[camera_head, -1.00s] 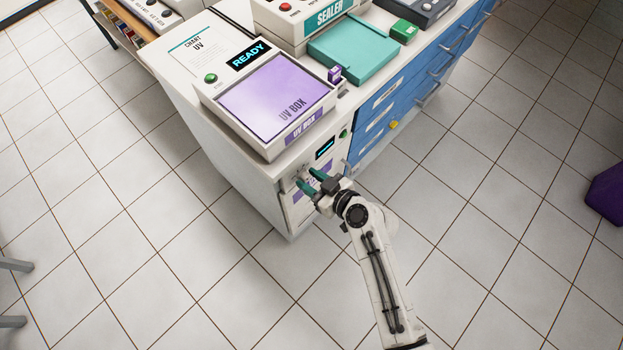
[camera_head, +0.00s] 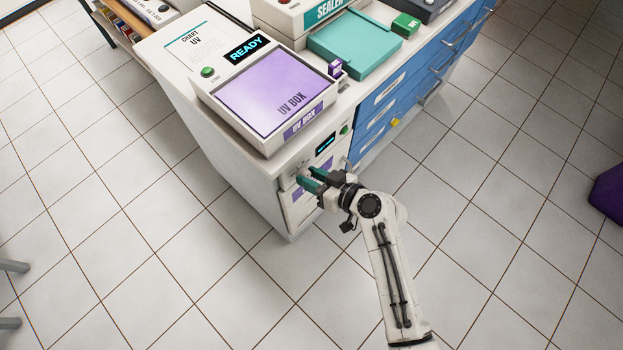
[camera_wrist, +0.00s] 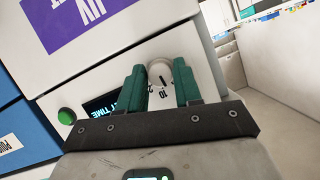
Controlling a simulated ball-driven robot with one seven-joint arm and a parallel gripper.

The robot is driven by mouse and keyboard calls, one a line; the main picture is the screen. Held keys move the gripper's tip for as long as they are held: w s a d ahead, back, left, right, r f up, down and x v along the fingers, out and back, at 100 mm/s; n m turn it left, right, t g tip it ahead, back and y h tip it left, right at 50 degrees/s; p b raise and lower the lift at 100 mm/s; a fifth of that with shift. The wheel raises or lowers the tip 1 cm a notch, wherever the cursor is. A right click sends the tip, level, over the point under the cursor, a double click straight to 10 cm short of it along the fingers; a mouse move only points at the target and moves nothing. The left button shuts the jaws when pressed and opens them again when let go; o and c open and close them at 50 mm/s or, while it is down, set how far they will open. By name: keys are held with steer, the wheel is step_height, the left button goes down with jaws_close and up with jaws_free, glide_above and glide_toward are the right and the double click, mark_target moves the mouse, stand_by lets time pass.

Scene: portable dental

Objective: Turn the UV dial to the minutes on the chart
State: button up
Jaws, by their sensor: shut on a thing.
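The UV dial (camera_wrist: 160,71) is a round whitish knob with a dark mark, on the white front panel below the UV box (camera_head: 265,110). My gripper (camera_wrist: 161,84) has its two green fingers on either side of the dial, shut on it. In the head view my gripper (camera_head: 302,178) is at the panel and the dial is hidden. Printed numbers, one reading 10, show beside the dial in the wrist view. A small display (camera_wrist: 118,104) with cyan letters is beside it. The UV chart (camera_head: 196,46) lies on the counter top; its lines are too small to read.
The UV box has a purple lid, a lit READY display (camera_head: 249,49) and a green button (camera_head: 207,72). Another green button (camera_wrist: 66,116) is on the panel. Blue drawers (camera_head: 400,100) with handles stand right of the panel.

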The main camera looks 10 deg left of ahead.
steer(key=m+y+b, duration=0.1)
steer(key=m+b, duration=0.1)
steer(key=m, duration=0.1)
steer(key=m+g+y+b, duration=0.1)
steer(key=m+y+b, duration=0.1)
steer(key=m, duration=0.1)
steer(key=m+g+y+b, duration=0.1)
steer(key=m+y+b, duration=0.1)
steer(key=m+b, duration=0.1)
steer(key=shift+w+d+f+m, duration=0.15)
steer(key=shift+w+f+m, duration=0.05)
steer(key=shift+f+m, duration=0.1)
steer(key=shift+r, duration=0.1)
stand_by(0.6)
steer(key=o, duration=1)
steer(key=v, duration=1)
steer(key=shift+d+b, duration=0.4)
steer(key=shift+d, duration=0.05)
